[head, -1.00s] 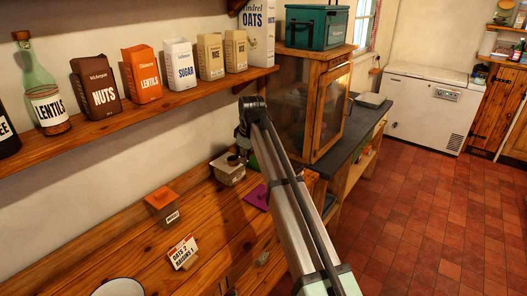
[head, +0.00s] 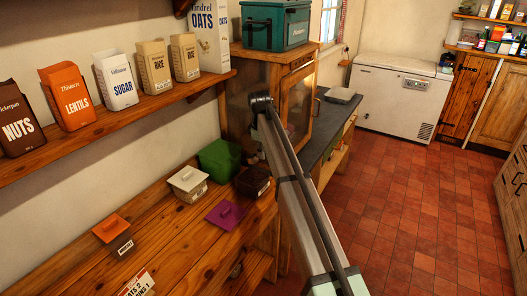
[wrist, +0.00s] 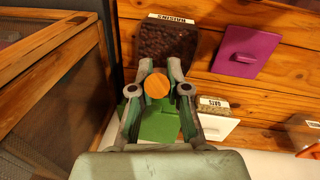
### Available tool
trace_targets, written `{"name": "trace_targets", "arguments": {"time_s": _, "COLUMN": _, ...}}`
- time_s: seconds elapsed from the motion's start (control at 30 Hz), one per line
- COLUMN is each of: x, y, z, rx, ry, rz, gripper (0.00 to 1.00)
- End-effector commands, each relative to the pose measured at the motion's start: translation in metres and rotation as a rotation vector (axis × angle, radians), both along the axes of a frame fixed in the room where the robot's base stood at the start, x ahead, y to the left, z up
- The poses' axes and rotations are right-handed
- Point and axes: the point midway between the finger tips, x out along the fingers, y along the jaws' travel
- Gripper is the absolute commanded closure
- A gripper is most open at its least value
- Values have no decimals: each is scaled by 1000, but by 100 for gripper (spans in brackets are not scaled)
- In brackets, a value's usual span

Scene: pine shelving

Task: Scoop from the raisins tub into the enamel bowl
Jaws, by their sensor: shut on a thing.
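The dark raisins tub (head: 252,181) stands on the wooden counter beside the green tub. It shows open from above in the wrist view (wrist: 170,17), full of dark raisins. My gripper (wrist: 159,72) is shut on a round wooden piece (wrist: 157,86), seen end-on, which looks like the scoop's handle. The rest of the scoop is hidden below it. The gripper is just in front of the raisins tub in the wrist view; its height above it is unclear. The enamel bowl is out of view.
A purple lid (head: 225,214) lies beside the raisins tub. A green tub (head: 220,158), a white-lidded oats tub (head: 188,184) and an orange-lidded tub (head: 111,229) stand along the counter. A wooden cabinet (head: 302,95) rises close by. A card (head: 138,284) stands at the front.

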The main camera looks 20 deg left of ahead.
Motion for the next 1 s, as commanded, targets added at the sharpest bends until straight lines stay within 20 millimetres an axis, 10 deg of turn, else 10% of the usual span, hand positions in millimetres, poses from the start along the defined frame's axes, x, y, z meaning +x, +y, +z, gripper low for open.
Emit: {"name": "trace_targets", "arguments": {"time_s": 1.0, "x": 6, "y": 25, "z": -56, "rx": -388, "ry": 96, "rz": -2, "gripper": 100}}
